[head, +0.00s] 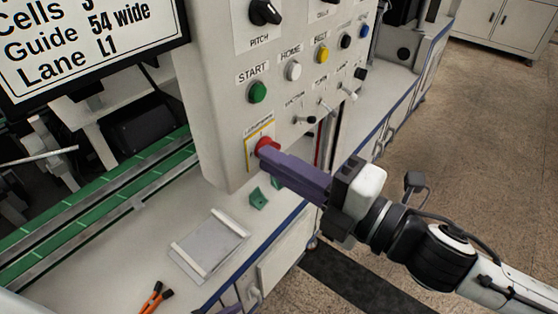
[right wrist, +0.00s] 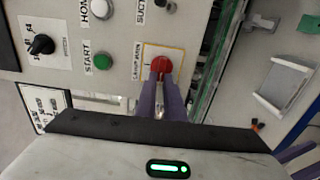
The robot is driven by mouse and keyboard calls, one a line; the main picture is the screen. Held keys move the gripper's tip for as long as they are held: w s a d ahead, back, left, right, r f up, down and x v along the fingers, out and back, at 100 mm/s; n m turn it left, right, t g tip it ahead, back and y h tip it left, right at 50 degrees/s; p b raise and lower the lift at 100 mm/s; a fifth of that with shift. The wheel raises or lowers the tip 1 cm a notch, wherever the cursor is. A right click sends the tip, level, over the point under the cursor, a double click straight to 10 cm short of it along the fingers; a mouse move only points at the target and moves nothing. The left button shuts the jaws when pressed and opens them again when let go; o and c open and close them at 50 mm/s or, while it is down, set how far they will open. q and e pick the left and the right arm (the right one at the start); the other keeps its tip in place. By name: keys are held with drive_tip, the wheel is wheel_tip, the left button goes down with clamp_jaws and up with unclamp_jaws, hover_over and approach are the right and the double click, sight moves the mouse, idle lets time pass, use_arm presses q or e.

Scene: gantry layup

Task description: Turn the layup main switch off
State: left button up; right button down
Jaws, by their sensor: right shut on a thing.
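The layup main switch is a red rotary knob (head: 266,145) on a yellow-bordered plate, low on the light grey control panel. In the right wrist view the red knob (right wrist: 161,66) sits beside its "LAYUP MAIN" label. My right gripper (head: 268,152) reaches in from the right, its purple fingers shut on the knob. The fingers hide part of the knob, and I cannot tell which position it points to. Purple tips of my left gripper (head: 244,301) show at the bottom edge of the head view; their opening is unclear.
Above the switch are a green START button (head: 258,92), a white HOME button (head: 293,70), a yellow button (head: 321,54) and several small toggles. A grey tray (head: 210,246) and orange-handled pliers (head: 156,298) lie on the bench below. A sign (head: 85,45) hangs at upper left.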

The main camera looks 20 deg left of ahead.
drive_tip(key=c, duration=1.9)
unclamp_jaws()
drive_tip(key=shift+o, duration=0.2)
drive_tip(key=shift+d, duration=0.1)
drive_tip(key=b+v, duration=0.1)
drive_tip(key=v, duration=0.9)
